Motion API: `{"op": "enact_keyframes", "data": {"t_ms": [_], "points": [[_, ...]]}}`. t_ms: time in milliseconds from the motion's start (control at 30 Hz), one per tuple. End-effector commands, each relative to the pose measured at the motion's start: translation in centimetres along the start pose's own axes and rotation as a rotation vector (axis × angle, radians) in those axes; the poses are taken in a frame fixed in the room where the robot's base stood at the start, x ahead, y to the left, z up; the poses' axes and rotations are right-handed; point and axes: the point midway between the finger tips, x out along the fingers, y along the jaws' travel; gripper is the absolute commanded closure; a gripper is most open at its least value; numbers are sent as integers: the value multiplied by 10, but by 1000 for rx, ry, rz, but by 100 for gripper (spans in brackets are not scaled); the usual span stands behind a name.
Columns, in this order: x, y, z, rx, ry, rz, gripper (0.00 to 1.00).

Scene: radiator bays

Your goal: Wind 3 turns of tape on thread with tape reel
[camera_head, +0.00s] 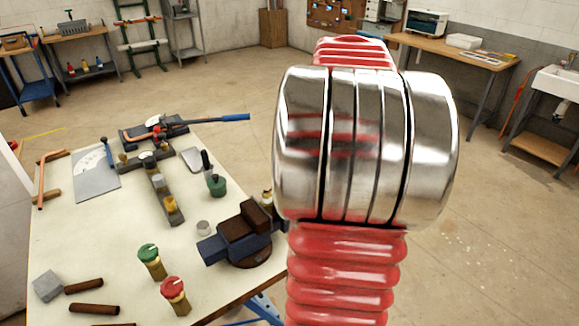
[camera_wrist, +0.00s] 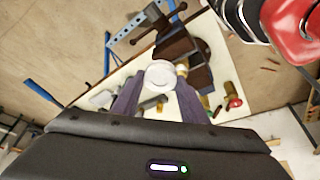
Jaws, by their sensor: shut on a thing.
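The white tape reel (camera_wrist: 160,74) is a round disc between the dark fingers of my gripper (camera_wrist: 161,86) in the wrist view; the gripper is shut on it. A brass fitting (camera_wrist: 182,69) shows just right of the reel, by the vise. It also shows in the head view (camera_head: 267,197), at the jaws of the dark vise (camera_head: 243,234), partly behind my arm. I cannot tell if reel and fitting touch, and the thread and any tape on it are not clear. My gripper is hidden behind my arm in the head view.
The pale workbench (camera_head: 110,225) carries a green-handled valve (camera_head: 150,260), a red-handled valve (camera_head: 174,295), brown pipe pieces (camera_head: 93,309), a grey block (camera_head: 47,286) and a blue-handled tool (camera_head: 185,124). My large red and chrome arm fills the centre right. Open floor surrounds the bench.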

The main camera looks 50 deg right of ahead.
Motion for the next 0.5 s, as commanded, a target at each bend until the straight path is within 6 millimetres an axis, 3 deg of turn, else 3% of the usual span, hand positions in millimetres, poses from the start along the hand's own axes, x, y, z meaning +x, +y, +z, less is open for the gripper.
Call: {"op": "enact_keyframes", "data": {"t_ms": [200,500], "points": [[-13,0,-5,0,0,1,73],[-14,0,-6,1,0,0,73]]}}
